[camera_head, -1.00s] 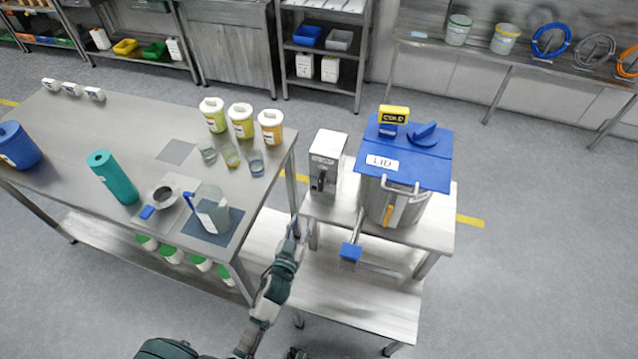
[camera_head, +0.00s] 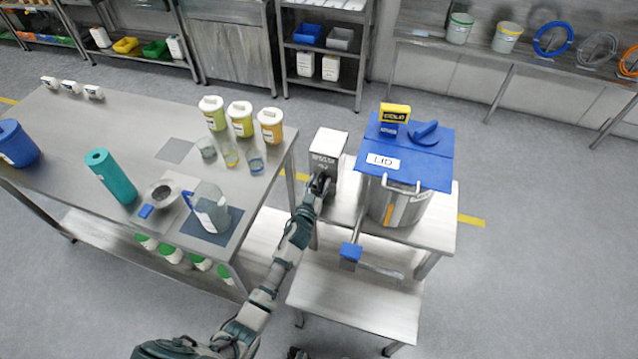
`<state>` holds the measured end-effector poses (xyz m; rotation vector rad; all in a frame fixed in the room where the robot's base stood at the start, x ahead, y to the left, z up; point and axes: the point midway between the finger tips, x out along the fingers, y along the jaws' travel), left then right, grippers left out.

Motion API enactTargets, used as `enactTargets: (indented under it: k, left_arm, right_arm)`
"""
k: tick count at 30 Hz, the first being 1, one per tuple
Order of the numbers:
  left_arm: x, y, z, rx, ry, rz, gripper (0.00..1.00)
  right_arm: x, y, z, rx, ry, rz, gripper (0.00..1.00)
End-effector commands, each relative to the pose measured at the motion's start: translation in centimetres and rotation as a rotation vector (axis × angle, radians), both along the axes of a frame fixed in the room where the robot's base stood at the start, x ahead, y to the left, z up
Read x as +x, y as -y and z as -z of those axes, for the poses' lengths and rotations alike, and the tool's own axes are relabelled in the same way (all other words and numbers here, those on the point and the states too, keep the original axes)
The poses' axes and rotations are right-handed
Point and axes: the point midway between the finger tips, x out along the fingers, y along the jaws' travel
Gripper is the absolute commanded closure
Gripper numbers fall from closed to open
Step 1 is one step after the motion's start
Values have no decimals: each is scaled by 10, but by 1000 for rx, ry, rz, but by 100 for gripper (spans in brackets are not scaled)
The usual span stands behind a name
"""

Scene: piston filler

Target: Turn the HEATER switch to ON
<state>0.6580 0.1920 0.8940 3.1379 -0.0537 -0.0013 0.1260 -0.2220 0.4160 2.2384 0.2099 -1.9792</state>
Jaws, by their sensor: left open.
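The heater control box (camera_head: 328,146) is a grey metal box with dark print on its front. It stands on the small steel stand, left of the vessel. My left gripper (camera_head: 321,182) is at the lower front of the box, where it covers the switch area. The switch and its position are hidden behind the gripper. The jaws are open, but they are small and dark here; I cannot tell whether they touch the switch. My right gripper is not in view.
A steel vessel (camera_head: 400,208) with a blue lid (camera_head: 408,158) stands close to the right of the box. A blue-handled valve (camera_head: 350,252) sticks out below it. The steel table (camera_head: 120,130) at left holds jars, beakers and a jug. The stand's lower shelf (camera_head: 350,305) is clear.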

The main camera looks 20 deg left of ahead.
Motion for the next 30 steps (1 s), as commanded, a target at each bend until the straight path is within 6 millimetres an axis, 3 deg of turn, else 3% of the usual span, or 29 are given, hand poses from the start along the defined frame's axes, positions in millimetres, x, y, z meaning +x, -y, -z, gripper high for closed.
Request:
enactTargets:
  k: [5,10,22,30]
  left_arm:
    - [0,1,0,0,0,0,58]
    - [0,0,0,0,-1,0,100]
    - [-1,1,1,29,0,1,100]
    - [-1,2,1,174,4,0,100]
  right_arm:
    - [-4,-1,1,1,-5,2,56]
    - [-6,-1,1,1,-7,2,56]
    - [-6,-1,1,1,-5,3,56]
    - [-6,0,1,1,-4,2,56]
